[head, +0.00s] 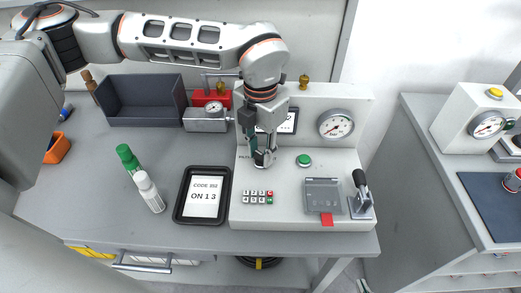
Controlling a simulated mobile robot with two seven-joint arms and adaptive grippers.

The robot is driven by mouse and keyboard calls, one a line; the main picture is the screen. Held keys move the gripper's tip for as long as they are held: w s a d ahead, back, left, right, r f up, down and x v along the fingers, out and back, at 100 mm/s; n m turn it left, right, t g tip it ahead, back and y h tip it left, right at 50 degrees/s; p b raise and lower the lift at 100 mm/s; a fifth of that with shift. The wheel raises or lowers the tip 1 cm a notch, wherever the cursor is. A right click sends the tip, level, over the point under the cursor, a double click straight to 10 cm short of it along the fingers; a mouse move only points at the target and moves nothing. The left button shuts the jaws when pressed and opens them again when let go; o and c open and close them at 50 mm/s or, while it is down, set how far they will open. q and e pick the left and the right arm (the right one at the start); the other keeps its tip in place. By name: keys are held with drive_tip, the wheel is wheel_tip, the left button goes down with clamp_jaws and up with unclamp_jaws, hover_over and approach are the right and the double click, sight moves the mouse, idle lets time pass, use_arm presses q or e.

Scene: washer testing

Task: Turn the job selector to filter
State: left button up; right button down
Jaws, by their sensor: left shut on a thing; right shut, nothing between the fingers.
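My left gripper (262,158) reaches down from above onto the left part of the light grey test console (300,215). It is shut on the job selector there. The fingers hide the selector, so I cannot tell which position it points to. A small printed label (244,156) shows just left of the fingers, too small to read surely. A black-framed card (204,196) left of the console reads "CODE" and "ON 1 3". My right gripper is not in view.
The console also has a keypad (258,197), a green button (304,160), a dial gauge (336,124), a clear-lidded box (323,195) and a black-handled lever (361,190). Two bottles (149,192), a dark bin (146,101) and a gauge block (207,119) stand to the left.

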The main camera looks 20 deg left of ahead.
sight(260, 154)
use_arm(q)
drive_tip(key=shift+n, duration=0.8)
drive_tip(key=o, duration=1.1)
wheel_tip(260, 154, up, 12)
drive_tip(key=shift+r, duration=0.1)
